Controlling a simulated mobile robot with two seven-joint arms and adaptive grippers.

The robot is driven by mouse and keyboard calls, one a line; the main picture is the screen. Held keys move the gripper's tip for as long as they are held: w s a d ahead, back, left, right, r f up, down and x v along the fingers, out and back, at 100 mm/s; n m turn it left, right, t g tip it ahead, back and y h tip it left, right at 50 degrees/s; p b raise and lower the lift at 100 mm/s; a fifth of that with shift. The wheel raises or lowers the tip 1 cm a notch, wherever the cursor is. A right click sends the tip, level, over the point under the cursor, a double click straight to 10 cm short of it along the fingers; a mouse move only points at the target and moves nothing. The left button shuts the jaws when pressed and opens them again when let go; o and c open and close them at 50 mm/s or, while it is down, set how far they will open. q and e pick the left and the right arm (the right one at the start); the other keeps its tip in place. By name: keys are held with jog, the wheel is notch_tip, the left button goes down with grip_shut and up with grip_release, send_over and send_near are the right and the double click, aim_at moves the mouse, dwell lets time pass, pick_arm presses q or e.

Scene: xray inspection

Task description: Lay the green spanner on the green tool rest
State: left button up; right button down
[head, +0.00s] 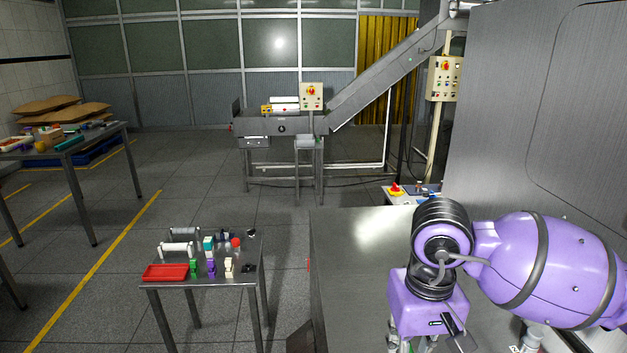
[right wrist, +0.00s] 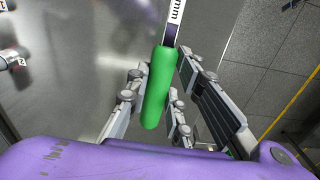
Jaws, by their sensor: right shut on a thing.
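The green spanner (right wrist: 157,88) is in my right gripper (right wrist: 160,72), seen in the right wrist view. Its green handle lies between the fingers, and a pale shaft with "mm" lettering runs out past the top edge; the spanner's far end is out of view. In the head view, my right wrist covers the steel surface at lower right, and the spanner cannot be made out. A small green upright piece (head: 194,267), perhaps the green tool rest, stands on the small table at lower left, well away from this gripper. My left gripper is not in view.
The small table (head: 180,283) also holds a red tray (head: 166,272), a purple piece (head: 211,268), a white piece (head: 229,267) and white rollers (head: 177,248) on stands. A steel worktop (head: 355,250) lies to its right. Floor shows between them.

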jog(key=shift+s+d+f+p, duration=0.1)
jog(key=shift+s+d+p, duration=0.2)
jog(key=shift+s+d, duration=0.4)
jog(key=shift+s+f, duration=0.15)
jog(key=shift+f, duration=0.1)
